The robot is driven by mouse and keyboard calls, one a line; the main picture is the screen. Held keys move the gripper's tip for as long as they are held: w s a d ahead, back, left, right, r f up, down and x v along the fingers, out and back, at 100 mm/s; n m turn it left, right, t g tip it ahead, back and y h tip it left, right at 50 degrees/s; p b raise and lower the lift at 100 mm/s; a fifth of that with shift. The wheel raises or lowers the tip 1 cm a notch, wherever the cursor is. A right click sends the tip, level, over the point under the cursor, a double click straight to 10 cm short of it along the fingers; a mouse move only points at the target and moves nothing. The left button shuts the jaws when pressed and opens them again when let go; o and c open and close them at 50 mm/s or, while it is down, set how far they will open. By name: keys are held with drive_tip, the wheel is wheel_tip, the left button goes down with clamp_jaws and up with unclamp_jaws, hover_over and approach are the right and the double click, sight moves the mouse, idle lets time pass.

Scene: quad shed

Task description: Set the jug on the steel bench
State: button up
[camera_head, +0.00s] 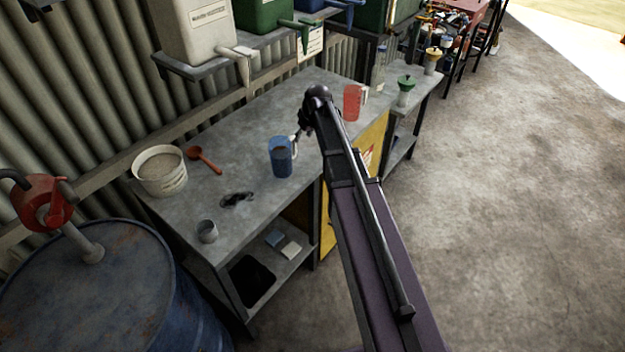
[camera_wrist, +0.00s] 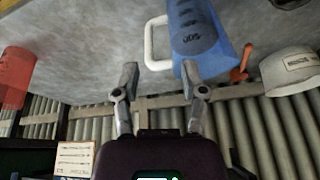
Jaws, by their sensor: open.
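A blue jug (camera_head: 281,162) with a white handle stands upright on the grey steel bench (camera_head: 235,130), near its front edge. The same blue jug (camera_wrist: 196,35) shows at the top of the wrist view, its handle beside it. A red jug (camera_head: 352,102) stands farther right on the bench.
A white bucket (camera_head: 160,171), a red scoop (camera_head: 204,159), a dark rag (camera_head: 237,199) and a small metal cup (camera_head: 207,231) are on the bench. A blue drum (camera_head: 120,285) stands at lower left. Containers (camera_head: 195,30) sit on a shelf above. The floor at right is clear.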

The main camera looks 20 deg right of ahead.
drive_tip(key=s+a+m+g+h, duration=0.1)
drive_tip(key=s+a+m, duration=0.1)
drive_tip(key=s, duration=1.1)
drive_tip(key=s+a+f+m+g, duration=0.1)
drive_tip(key=s+m+g, duration=0.1)
drive_tip(key=s, duration=1.1)
drive_tip(key=shift+s+a+g+h, duration=0.25)
drive_tip(key=shift+a+g+h, duration=0.05)
drive_tip(key=shift+a+h, duration=0.1)
